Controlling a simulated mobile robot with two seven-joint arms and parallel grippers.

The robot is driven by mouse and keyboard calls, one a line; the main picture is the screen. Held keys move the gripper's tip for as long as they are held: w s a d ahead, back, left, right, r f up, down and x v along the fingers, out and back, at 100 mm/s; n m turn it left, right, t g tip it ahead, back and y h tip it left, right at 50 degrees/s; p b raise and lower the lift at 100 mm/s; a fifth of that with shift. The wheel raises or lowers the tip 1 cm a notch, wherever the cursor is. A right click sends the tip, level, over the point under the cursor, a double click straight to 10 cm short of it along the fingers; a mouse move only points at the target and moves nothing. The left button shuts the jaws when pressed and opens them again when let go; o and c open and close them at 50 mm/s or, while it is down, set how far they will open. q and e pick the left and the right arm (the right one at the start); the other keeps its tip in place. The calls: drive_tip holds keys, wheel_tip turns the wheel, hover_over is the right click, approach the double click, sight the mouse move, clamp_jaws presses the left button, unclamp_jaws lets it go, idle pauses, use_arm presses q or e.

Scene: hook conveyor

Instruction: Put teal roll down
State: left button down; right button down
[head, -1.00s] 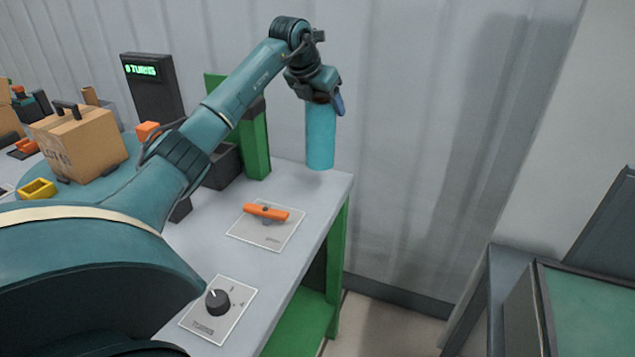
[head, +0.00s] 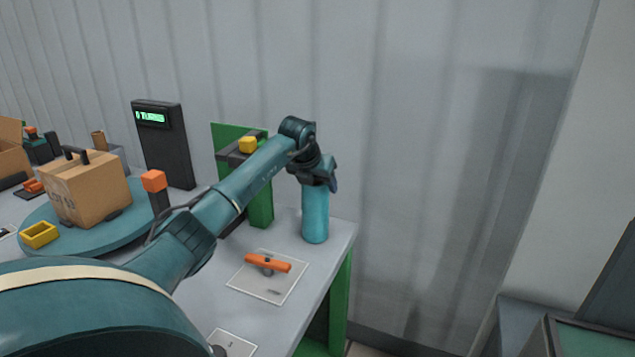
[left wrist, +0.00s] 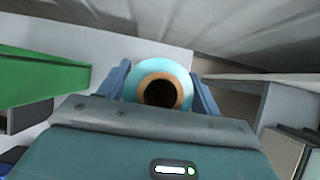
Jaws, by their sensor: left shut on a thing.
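The teal roll (head: 315,215) stands upright at the back right corner of the grey table (head: 325,265). Its lower end appears at the level of the tabletop; whether it touches cannot be told for sure. My left gripper (head: 317,183) is shut on the upper end of the roll, from above. In the left wrist view the roll (left wrist: 132,88) shows end-on, with a brown core and a dark hole, between the two blue fingers (left wrist: 161,92). My right gripper is not in view.
An orange handle (head: 268,263) on a white plate lies in front of the roll. A green post (head: 262,205) with a yellow block (head: 248,144) stands to its left. A cardboard box (head: 88,190) sits on a teal turntable (head: 120,238). The wall (head: 430,150) is behind.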

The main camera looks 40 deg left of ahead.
use_arm(q)
drive_tip(key=shift+c, duration=1.5)
unclamp_jaws()
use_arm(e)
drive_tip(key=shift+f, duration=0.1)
use_arm(q)
drive_tip(key=b+v, duration=0.1)
drive_tip(key=v, duration=1.1)
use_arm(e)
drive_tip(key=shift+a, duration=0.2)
